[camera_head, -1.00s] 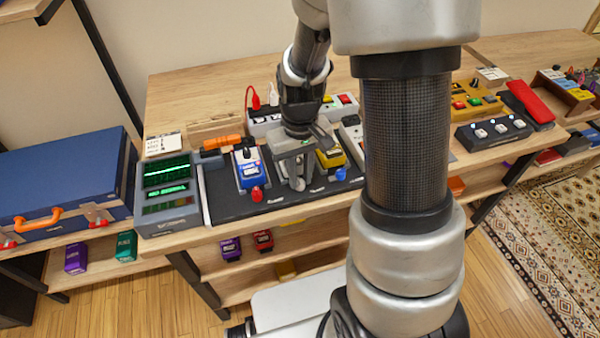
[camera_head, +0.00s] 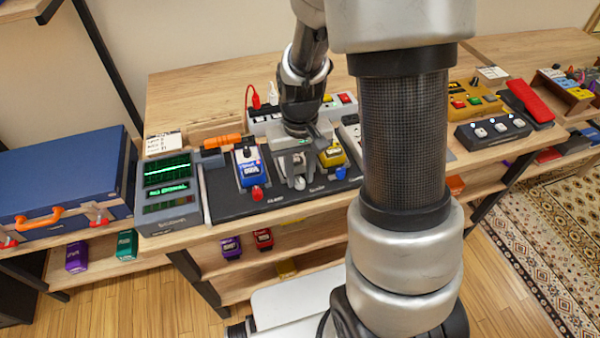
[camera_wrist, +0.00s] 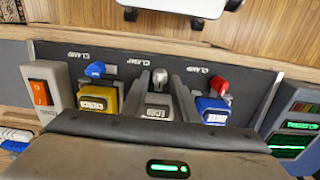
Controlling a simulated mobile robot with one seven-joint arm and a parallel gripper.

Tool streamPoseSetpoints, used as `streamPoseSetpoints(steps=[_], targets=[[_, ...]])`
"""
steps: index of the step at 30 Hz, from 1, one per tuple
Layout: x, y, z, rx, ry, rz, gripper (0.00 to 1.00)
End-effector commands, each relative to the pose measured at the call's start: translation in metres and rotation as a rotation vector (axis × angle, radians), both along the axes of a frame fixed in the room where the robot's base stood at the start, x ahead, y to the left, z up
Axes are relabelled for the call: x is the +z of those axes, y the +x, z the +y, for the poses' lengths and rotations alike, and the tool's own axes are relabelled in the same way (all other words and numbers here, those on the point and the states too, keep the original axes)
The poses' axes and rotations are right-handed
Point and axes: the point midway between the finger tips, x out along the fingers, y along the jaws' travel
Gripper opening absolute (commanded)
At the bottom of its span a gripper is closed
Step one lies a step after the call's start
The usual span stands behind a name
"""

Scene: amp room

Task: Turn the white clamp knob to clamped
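The white clamp knob (camera_head: 299,184) stands at the front edge of a black pedal board (camera_head: 232,206), between a red knob (camera_head: 257,194) and a blue knob (camera_head: 340,173). In the wrist view the white knob (camera_wrist: 159,77) looks pale grey, at the front of a grey pedal (camera_wrist: 157,106). My gripper (camera_head: 296,172) points down over this middle pedal. In the wrist view my gripper (camera_wrist: 158,84) has its two grey fingers apart, one on each side of the pedal, with the knob near their tips. I see no contact with the knob. The knob's exact angle is hard to tell.
A blue pedal (camera_head: 250,172) and a yellow pedal (camera_head: 332,156) flank the middle one closely. A grey unit with green screens (camera_head: 168,190) stands left of the board. A power strip (camera_head: 262,120) with red and white plugs lies behind.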

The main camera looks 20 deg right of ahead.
Motion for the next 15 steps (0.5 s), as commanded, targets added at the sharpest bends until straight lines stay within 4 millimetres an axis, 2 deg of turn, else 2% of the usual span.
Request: streamPoseSetpoints(steps=[8, 11, 15], targets=[[0.004, 0.000, 0.000, 0.001, 0.000, 0.000, 0.27], [0.017, 0.001, 0.000, 0.001, 0.000, -0.002, 0.27], [0.046, 0.001, 0.000, 0.001, 0.000, -0.004, 0.27]])
